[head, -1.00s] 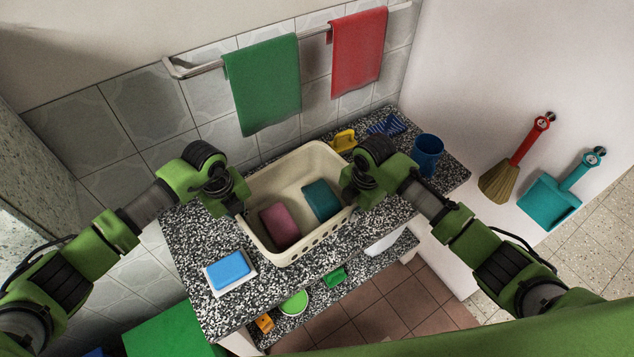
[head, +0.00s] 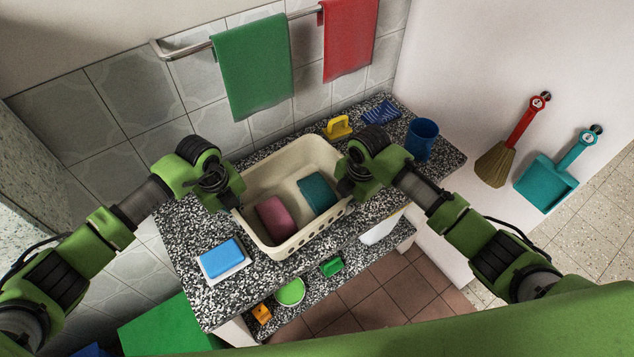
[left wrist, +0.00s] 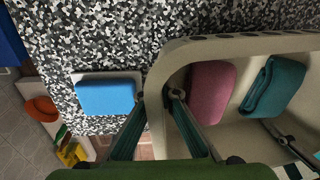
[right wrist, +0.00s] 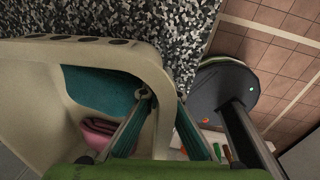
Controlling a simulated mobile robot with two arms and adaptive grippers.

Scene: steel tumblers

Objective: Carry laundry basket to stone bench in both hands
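The cream laundry basket (head: 282,246) is at the speckled black-and-white stone top (head: 190,235) in the head view, with a pink folded cloth (head: 275,217) and a teal one (head: 317,193) inside. Whether its base touches the stone is hidden. My left gripper (left wrist: 158,97) has one finger outside and one inside the basket's wall, closed on it. My right gripper (right wrist: 163,97) grips the opposite wall the same way. In the head view, my left gripper (head: 234,198) and right gripper (head: 344,186) sit at the left and right rims.
A blue sponge on a white dish (head: 222,259) is left of the basket. A yellow object (head: 337,127), a blue ribbed item (head: 381,112) and a blue cup (head: 421,139) stand behind and right. A lower shelf holds small items, including a green bowl (head: 290,292).

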